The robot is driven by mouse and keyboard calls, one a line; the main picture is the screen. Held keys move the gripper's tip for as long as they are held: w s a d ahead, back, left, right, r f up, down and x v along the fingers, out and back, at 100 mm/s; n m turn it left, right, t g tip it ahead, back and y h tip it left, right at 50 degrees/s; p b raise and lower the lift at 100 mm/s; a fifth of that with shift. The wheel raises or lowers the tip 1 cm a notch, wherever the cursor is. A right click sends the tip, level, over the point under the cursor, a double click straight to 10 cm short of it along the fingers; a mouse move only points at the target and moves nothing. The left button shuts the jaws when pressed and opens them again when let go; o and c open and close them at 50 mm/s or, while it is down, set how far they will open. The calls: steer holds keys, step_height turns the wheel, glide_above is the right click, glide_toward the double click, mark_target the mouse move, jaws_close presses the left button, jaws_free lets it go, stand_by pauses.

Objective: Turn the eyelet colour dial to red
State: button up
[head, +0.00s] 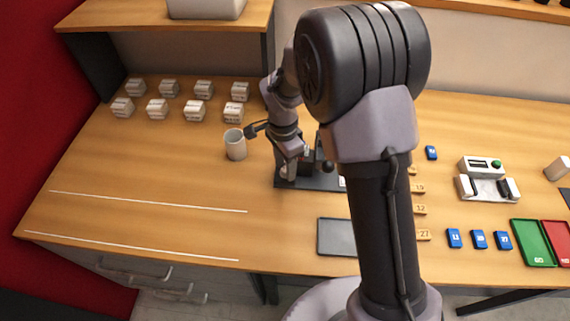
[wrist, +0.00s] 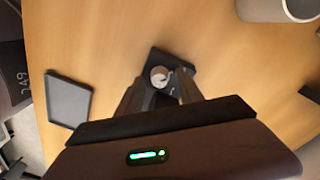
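A small black machine on a dark base plate (head: 312,183) stands mid-table in the head view, partly hidden by my arm. In the wrist view the dark base (wrist: 180,64) carries a small round pale knob (wrist: 160,75). I cannot tell whether this knob is the eyelet colour dial, and no colour marks can be read. My gripper (head: 289,172) points down at the left part of the machine. In the wrist view my gripper (wrist: 163,85) has its fingers apart, with the knob showing between their tips. Contact with the knob cannot be told.
A white mug (head: 236,145) stands close to the left of my gripper. A flat grey tray (head: 335,237) lies in front of the machine. Several small white boxes (head: 195,110) stand at the back left. Number tags and blue blocks (head: 479,240) lie right.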

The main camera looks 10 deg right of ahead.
mark_target(284, 167)
step_height(284, 167, up, 17)
steer(key=p, duration=0.5)
steer(key=shift+w+a+r+p, duration=0.2)
steer(key=shift+w+p, duration=0.1)
steer(key=shift+w, duration=0.1)
